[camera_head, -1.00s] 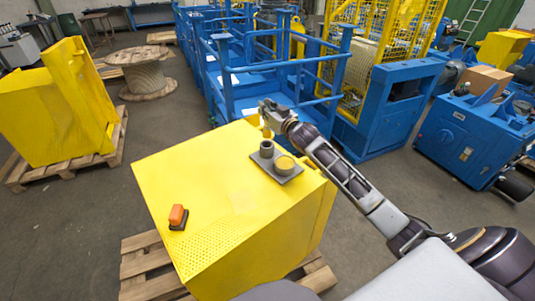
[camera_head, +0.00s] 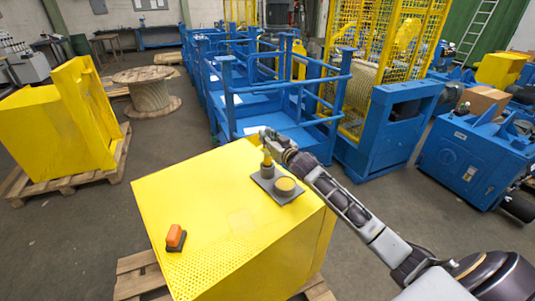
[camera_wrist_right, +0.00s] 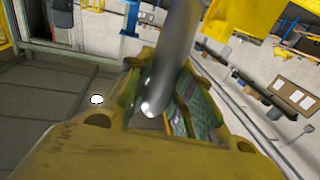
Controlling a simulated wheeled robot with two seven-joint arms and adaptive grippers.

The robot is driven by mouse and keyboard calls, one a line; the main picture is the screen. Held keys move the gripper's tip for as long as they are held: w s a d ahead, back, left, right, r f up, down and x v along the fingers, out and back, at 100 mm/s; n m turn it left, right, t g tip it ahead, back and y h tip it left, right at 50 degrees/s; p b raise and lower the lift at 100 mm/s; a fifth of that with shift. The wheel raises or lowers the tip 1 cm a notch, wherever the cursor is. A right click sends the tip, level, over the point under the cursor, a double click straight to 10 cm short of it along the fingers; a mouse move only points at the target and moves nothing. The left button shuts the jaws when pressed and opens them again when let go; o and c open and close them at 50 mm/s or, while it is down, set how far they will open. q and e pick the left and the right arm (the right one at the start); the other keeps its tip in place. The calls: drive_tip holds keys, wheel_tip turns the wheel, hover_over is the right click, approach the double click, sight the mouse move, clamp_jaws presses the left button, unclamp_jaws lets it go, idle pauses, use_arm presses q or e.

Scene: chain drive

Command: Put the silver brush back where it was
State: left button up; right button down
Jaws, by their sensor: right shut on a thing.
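My right gripper (camera_head: 267,160) is directly above the small dark cup (camera_head: 267,171) on a grey plate (camera_head: 286,198), on top of the yellow cabinet. In the right wrist view a smooth silver-grey rod, the silver brush (camera_wrist_right: 175,55), lies between the green-padded fingers (camera_wrist_right: 165,105), and the gripper is shut on it. The brush is too small to make out in the head view; whether its lower end is inside the cup cannot be told. A round tin with a yellow top (camera_head: 286,186) stands beside the cup on the plate. My left gripper is not in view.
The yellow cabinet (camera_head: 200,200) stands on a wooden pallet (camera_head: 140,275). An orange and black block (camera_head: 175,237) lies near its front left corner; the rest of the top is clear. Blue railings (camera_head: 290,85) stand close behind.

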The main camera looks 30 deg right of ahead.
drive_tip(key=shift+f, duration=1.15)
drive_tip(key=shift+f, duration=2.05)
drive_tip(key=c, duration=1.3)
unclamp_jaws()
drive_tip(key=shift+o, duration=0.2)
drive_tip(key=shift+s, duration=0.1)
drive_tip(key=shift+s+d+b, duration=0.1)
drive_tip(key=shift+s+d, duration=0.1)
drive_tip(key=shift+s, duration=1.75)
drive_tip(key=shift+s+d+b, duration=0.1)
drive_tip(key=shift+s+d, duration=0.1)
drive_tip(key=shift+s, duration=1.8)
drive_tip(key=shift+s+d+b, duration=0.1)
drive_tip(key=shift+s+d, duration=0.1)
drive_tip(key=shift+s, duration=1.75)
